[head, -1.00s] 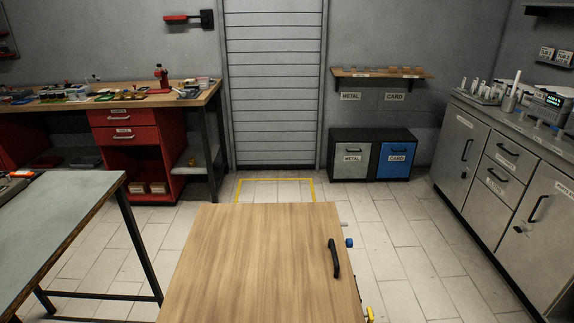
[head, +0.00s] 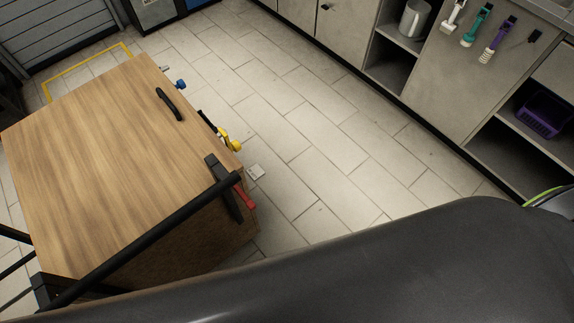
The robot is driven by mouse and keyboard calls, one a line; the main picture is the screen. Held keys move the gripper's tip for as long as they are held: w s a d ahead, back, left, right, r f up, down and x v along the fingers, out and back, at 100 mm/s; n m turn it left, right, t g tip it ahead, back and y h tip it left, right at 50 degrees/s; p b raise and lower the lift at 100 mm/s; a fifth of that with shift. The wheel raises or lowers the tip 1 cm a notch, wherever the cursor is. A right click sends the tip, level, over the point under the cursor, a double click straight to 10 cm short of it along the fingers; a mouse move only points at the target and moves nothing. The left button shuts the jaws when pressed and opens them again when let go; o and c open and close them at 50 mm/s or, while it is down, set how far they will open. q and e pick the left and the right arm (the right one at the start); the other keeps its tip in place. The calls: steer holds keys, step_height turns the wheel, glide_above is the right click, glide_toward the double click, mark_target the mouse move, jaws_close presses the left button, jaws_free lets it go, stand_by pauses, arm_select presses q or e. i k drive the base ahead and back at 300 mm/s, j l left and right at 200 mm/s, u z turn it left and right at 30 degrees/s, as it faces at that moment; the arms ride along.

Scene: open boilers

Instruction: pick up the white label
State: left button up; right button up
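The cart has a black handle (head: 170,104), a blue knob (head: 181,84), a yellow fitting (head: 230,140) and a red handle (head: 245,196). Grey cabinets (head: 440,85) with open shelves and hanging brushes (head: 477,25) line the far right. The tiled floor (head: 330,140) between is clear.

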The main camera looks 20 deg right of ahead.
mark_target(256, 171)
steer(key=i+l, duration=0.15)
steer(key=l, duration=0.2)
steer(key=i+l, duration=0.2)
steer(key=l, duration=0.15)
steer(key=i+l+u, duration=0.1)
steer(key=l, duration=0.25)
steer(key=i, duration=0.05)
